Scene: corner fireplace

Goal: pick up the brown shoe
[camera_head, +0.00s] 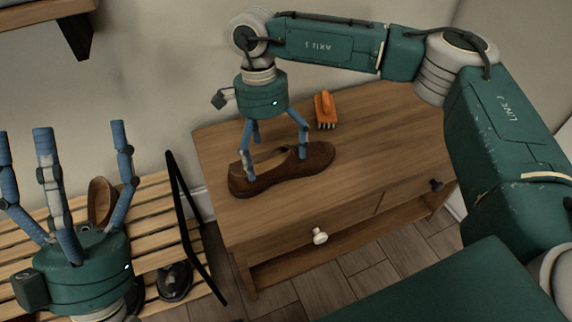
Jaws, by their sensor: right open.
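A brown shoe (285,172) lies on the top of a wooden cabinet (385,135), near its left side. My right gripper (270,160) points down over this shoe with its fingers spread, open. Two fingers reach down at the shoe's near edge and opening, and one stands behind it; I cannot tell whether they touch it. My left gripper (62,150) is at the lower left with its fingers pointing up, spread open and empty. Another brown shoe (102,200) sits on a slatted rack, partly hidden behind the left gripper's fingers.
An orange brush (326,109) stands on the cabinet behind the shoe. The slatted rack (155,215) with a black end frame (190,225) is left of the cabinet, with dark shoes (174,281) below. The cabinet top's right part is clear. A wall shelf (45,15) is at the upper left.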

